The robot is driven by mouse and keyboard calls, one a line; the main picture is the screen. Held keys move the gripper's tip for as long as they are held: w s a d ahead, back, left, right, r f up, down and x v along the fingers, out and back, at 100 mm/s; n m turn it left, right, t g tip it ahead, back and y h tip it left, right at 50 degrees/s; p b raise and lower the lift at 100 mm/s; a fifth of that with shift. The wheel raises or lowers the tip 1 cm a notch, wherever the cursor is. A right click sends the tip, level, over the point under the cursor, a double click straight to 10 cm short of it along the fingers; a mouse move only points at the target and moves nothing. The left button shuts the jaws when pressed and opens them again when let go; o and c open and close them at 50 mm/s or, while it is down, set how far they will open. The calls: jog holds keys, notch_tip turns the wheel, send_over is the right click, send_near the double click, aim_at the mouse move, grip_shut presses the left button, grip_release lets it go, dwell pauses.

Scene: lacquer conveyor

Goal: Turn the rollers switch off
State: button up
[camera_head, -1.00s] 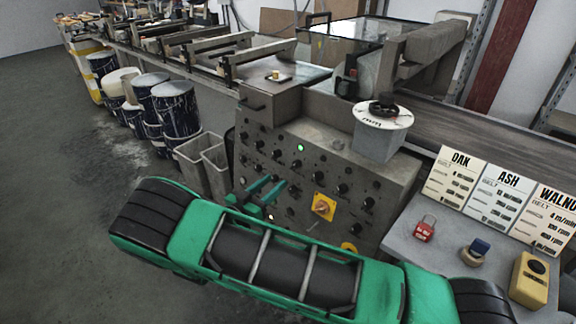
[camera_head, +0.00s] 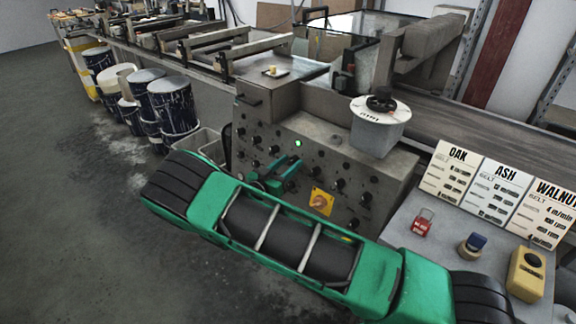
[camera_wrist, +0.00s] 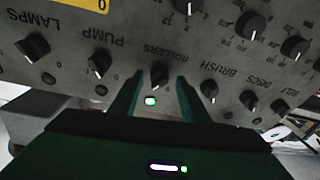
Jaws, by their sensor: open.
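The rollers switch (camera_wrist: 160,75) is a black knob under the label ROLLERS, upside down in the wrist view. A green lamp (camera_wrist: 151,100) glows just beside it. My gripper (camera_wrist: 155,85) is open, with one green finger on each side of the knob in that view. I cannot tell whether the fingers touch it. In the head view my gripper (camera_head: 283,172) is at the front of the grey control panel (camera_head: 325,160), and my arm hides part of the panel's lower half.
The pump knob (camera_wrist: 99,62) and lamps knob (camera_wrist: 33,46) are left of the rollers knob in the wrist view; the brush knob (camera_wrist: 209,89) is close on the right.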

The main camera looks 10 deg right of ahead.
jog(key=shift+c, duration=0.7)
jog(key=c, duration=0.9)
jog(key=shift+n, duration=0.4)
jog(key=n, duration=0.3)
jog(key=n+y, duration=0.1)
jog(key=n, duration=0.2)
jog(key=shift+r+t+y, duration=0.15)
jog(key=shift+t+y, duration=0.15)
jog(key=n+y, duration=0.1)
jog(key=n, duration=0.5)
jog(key=shift+a+r, duration=0.1)
